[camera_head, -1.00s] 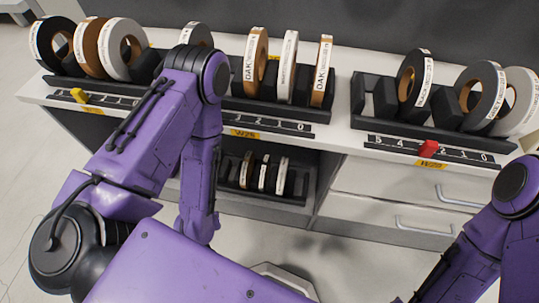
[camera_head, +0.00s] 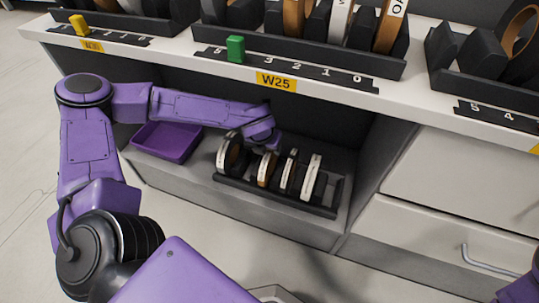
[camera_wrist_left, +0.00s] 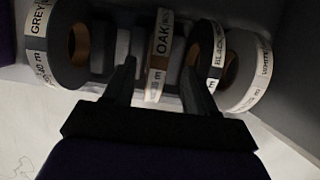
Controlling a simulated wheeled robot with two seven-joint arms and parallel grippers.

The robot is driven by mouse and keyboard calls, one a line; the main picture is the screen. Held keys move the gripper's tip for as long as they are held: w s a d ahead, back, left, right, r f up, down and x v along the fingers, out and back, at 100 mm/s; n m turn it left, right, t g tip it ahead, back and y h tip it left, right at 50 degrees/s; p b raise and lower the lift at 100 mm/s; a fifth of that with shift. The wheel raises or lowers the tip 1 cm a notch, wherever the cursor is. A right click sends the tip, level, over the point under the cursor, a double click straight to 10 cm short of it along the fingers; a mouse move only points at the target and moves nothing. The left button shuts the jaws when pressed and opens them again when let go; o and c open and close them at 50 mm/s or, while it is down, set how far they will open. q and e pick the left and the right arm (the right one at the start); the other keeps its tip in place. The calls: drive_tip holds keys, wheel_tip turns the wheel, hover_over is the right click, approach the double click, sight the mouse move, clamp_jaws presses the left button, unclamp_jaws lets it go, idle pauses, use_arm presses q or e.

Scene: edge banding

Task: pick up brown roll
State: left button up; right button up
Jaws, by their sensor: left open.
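The brown roll, labelled OAK (camera_wrist_left: 163,40), stands upright in the black rack (camera_head: 275,198) on the lower shelf. In the head view the brown roll (camera_head: 266,168) is second from the left, partly hidden by my left wrist. My left gripper (camera_wrist_left: 158,68) is open, with one finger on each side of the brown roll. I cannot tell whether the fingers touch it. In the head view the left fingers are hidden behind the wrist and rolls. My right gripper is out of view.
The grey roll (camera_wrist_left: 68,44) stands left of the brown one; the black roll (camera_wrist_left: 207,55) and white roll (camera_wrist_left: 246,70) stand right. A purple tray (camera_head: 168,142) lies left of the rack. The upper counter (camera_head: 150,50) overhangs the shelf.

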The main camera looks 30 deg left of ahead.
sight(268, 152)
use_arm(q)
drive_tip(key=x, duration=0.1)
drive_tip(key=b+x, duration=0.1)
drive_tip(key=x, duration=0.1)
drive_tip(key=b+x, duration=0.1)
drive_tip(key=x, duration=0.1)
drive_tip(key=shift+s+f, duration=0.25)
drive_tip(key=shift+f, duration=0.15)
drive_tip(key=shift+w+f, duration=0.15)
drive_tip(key=shift+f, duration=0.05)
drive_tip(key=shift+r, duration=0.1)
clamp_jaws()
